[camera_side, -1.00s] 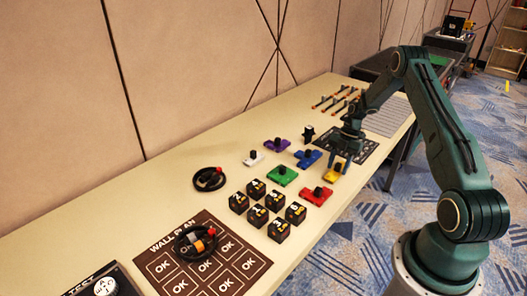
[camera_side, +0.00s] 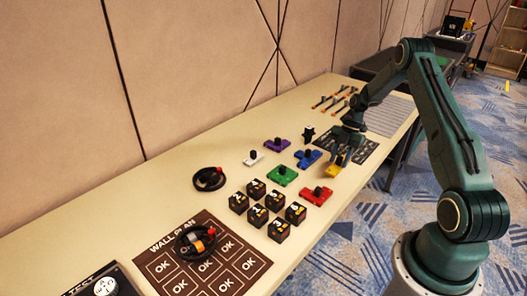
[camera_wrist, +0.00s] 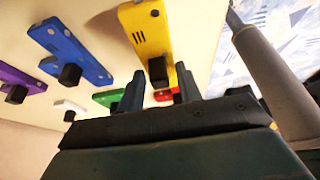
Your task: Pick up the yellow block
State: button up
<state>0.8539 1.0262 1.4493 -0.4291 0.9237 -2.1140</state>
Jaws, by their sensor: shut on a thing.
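The yellow block (camera_side: 333,172) is a flat yellow piece with a black knob, near the table's front edge. In the wrist view the yellow block (camera_wrist: 148,32) is close in front of my gripper (camera_wrist: 160,88), its knob between the two fingers. In the side view my gripper (camera_side: 340,158) is down at the block and shut on it. The arm hides part of the block there. I cannot tell whether the block is clear of the table.
Blue (camera_side: 307,158), green (camera_side: 283,176), red (camera_side: 317,195), purple (camera_side: 277,145) and white (camera_side: 253,159) pieces with black knobs lie close by. Several black cubes (camera_side: 278,230) and a wall plan board (camera_side: 230,250) lie nearer the camera. A dark patterned mat (camera_side: 362,150) lies behind the gripper.

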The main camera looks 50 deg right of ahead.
aim_at(340, 157)
notch_tip(340, 157, up, 17)
dwell(0.4)
dwell(0.5)
